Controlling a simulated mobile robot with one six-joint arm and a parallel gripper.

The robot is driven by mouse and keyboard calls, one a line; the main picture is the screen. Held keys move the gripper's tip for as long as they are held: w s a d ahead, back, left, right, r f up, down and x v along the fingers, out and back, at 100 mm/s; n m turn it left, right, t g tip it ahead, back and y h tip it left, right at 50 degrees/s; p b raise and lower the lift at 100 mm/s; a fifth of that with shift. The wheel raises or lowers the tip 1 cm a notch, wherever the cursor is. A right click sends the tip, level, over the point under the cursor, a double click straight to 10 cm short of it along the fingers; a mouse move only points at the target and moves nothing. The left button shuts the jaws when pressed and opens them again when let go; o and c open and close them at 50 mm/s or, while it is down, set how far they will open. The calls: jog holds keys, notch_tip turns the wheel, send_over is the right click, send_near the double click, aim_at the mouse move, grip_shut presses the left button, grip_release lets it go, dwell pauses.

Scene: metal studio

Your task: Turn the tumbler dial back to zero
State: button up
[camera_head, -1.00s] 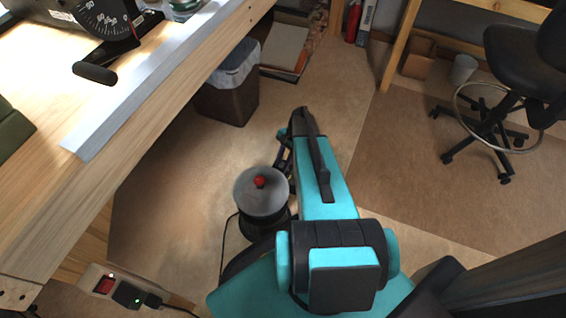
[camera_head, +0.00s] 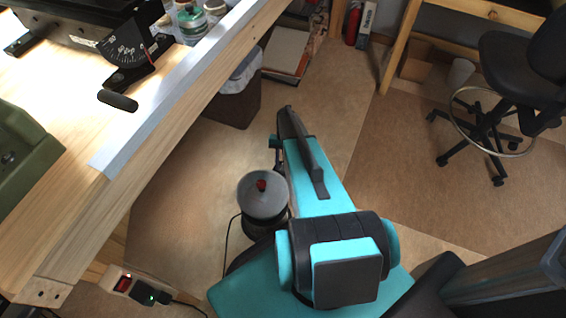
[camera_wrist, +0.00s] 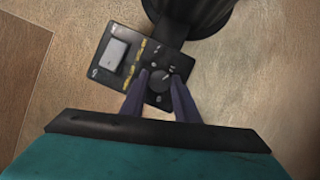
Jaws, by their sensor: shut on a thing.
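The tumbler (camera_head: 264,204) is a grey-topped round drum with a red knob, standing low beside my arm in the head view. In the wrist view, a black control box (camera_wrist: 112,72) sits at the foot of a dark round body. It carries a round black dial (camera_wrist: 157,83) with pale marks and a large grey switch. My gripper (camera_wrist: 158,77) has its two dark fingers on either side of the dial and is shut on it. The dial's exact setting is too small to read. In the head view, my arm hides the dial and most of the gripper.
A wooden workbench (camera_head: 190,130) with a metal edge runs along the left, bearing a black angle gauge (camera_head: 130,48). A dark bin (camera_head: 238,102) stands beneath it. A power strip (camera_head: 124,284) lies lower left. A stool (camera_head: 497,100) stands right. Floor between is open.

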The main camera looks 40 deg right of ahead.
jog(key=n+p, duration=0.1)
jog(key=n, duration=0.1)
jog(key=n+h, duration=0.1)
jog(key=shift+w+a+r+n+g+p, duration=0.1)
jog(key=shift+r+n+g+p, duration=0.05)
jog(key=shift+n+g+p, duration=0.25)
jog(key=n+h+p, duration=0.1)
jog(key=n, duration=0.2)
jog(key=shift+a+n+h, duration=0.15)
jog(key=shift+n+h, duration=0.15)
jog(key=shift+h, duration=0.1)
jog(key=n, duration=0.2)
jog(key=n+h+p, duration=0.1)
jog(key=n, duration=0.1)
jog(key=shift+a+h, duration=0.15)
jog(key=shift+h, duration=0.15)
jog(key=shift+n+h, duration=0.4)
jog(key=shift+n, duration=0.9)
jog(key=o, duration=1)
jog(key=shift+o, duration=0.2)
